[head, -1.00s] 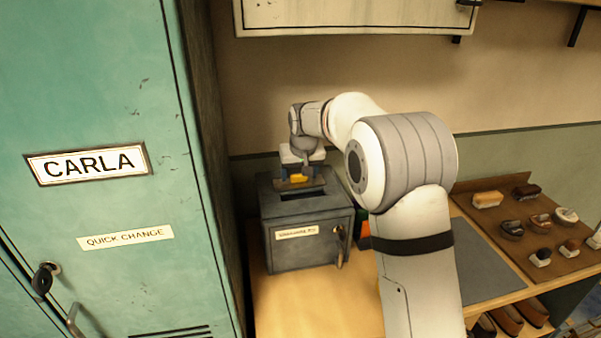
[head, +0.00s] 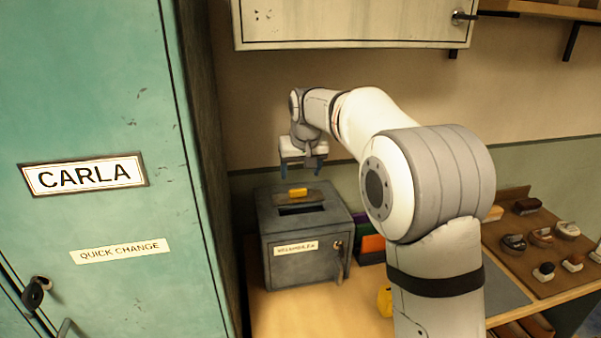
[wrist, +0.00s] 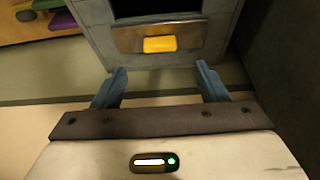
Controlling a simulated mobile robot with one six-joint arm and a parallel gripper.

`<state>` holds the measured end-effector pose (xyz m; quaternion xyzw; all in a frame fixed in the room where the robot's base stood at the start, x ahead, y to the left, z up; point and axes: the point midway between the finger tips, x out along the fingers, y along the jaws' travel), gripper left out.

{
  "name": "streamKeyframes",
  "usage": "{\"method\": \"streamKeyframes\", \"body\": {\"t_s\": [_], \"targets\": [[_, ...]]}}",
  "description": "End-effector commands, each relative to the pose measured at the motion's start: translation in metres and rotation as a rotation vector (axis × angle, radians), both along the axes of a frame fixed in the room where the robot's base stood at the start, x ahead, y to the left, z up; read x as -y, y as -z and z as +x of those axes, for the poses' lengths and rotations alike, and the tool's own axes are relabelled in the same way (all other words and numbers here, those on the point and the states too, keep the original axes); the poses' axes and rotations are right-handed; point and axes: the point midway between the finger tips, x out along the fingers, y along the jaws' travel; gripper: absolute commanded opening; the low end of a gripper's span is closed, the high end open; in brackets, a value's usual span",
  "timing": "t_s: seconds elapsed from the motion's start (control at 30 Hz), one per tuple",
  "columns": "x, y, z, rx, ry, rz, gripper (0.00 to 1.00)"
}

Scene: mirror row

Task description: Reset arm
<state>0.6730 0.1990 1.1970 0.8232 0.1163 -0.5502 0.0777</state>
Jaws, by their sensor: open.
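My gripper (head: 302,168) is open and empty, raised above the grey box in the head view. Its two blue fingers stand apart in the wrist view (wrist: 160,82). A grey metal box (head: 288,265) with a label, a lock on its front and a dark slot on top stands on the wooden counter. A small yellow block (head: 297,192) lies on the box top beside the slot. The yellow block also shows in the wrist view (wrist: 160,44), beyond the fingertips and apart from them.
A teal locker (head: 90,120) marked CARLA stands at the left. A pale wall cabinet (head: 350,22) hangs above. A brown board (head: 550,240) holds brushes and other small items.

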Motion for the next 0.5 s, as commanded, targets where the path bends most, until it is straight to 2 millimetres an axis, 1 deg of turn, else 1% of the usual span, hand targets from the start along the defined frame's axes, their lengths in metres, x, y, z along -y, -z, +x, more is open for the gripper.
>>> {"method": "streamKeyframes", "body": {"t_s": [0.1, 0.17, 0.27, 0.37, 0.4, 0.47, 0.5], "targets": [[0.002, -0.001, -0.002, 0.000, 0.002, 0.000, 0.67], [0.008, -0.003, -0.007, -0.001, 0.008, 0.000, 0.67], [0.027, -0.010, -0.026, -0.007, 0.026, -0.002, 0.67], [0.057, -0.018, -0.060, -0.015, 0.056, -0.005, 0.67], [0.070, -0.020, -0.076, -0.021, 0.069, -0.007, 0.67], [0.088, -0.021, -0.102, -0.029, 0.089, -0.008, 0.67], [0.100, -0.021, -0.119, -0.034, 0.103, -0.009, 0.67]]}}
